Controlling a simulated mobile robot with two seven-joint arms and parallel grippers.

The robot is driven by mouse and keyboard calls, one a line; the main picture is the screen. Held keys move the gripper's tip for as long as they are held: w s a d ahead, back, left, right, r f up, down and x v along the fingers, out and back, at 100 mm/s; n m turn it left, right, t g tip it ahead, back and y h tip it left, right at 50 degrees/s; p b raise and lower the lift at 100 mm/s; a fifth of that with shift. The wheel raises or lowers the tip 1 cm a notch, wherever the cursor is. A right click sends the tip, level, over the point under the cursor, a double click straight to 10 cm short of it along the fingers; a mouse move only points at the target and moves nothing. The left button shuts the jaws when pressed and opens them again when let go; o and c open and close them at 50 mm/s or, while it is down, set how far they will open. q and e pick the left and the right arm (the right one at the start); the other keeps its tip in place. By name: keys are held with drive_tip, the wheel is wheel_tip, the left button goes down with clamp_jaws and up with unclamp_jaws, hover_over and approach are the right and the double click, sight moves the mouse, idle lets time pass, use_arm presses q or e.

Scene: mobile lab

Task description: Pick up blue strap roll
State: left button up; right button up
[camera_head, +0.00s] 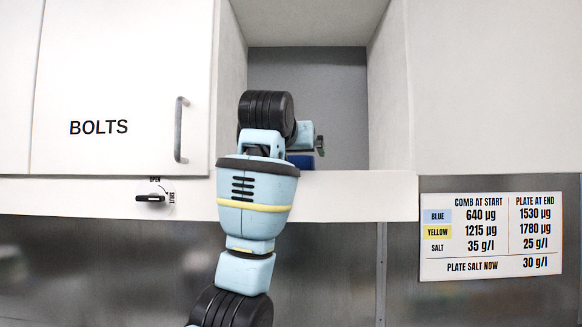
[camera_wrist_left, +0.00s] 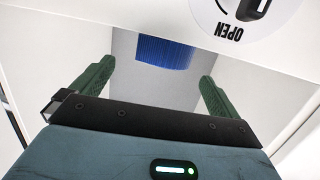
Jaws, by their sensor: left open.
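The blue strap roll (camera_wrist_left: 165,51) shows in the left wrist view as a ribbed blue shape, ahead of and between my left gripper's green fingers. In the head view only a small blue part of it (camera_head: 300,162) shows low in the open cupboard, mostly hidden behind my arm. My left gripper (camera_wrist_left: 157,72) is open, its fingers spread wide with nothing between them; the roll lies beyond the tips. In the head view the gripper (camera_head: 318,144) is at the cupboard opening, partly hidden by my wrist. My right gripper is not in view.
The open cupboard (camera_head: 344,100) has side walls and a front ledge (camera_head: 360,190) close to my arm. A closed door marked BOLTS (camera_head: 110,85) with a grey handle (camera_head: 180,130) is at left. A knob (camera_head: 150,198) sits below it, and a sign (camera_head: 490,237) hangs at right.

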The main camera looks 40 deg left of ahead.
use_arm(q)
drive_tip(key=shift+r, duration=0.1)
drive_tip(key=shift+x, duration=0.95)
drive_tip(key=shift+w+a, duration=0.55)
drive_tip(key=shift+w, duration=0.15)
drive_tip(key=x, duration=0.4)
drive_tip(key=shift+a, duration=0.2)
drive_tip(key=shift+c, duration=0.4)
drive_tip(key=c, duration=1.1)
drive_tip(key=shift+o, duration=0.2)
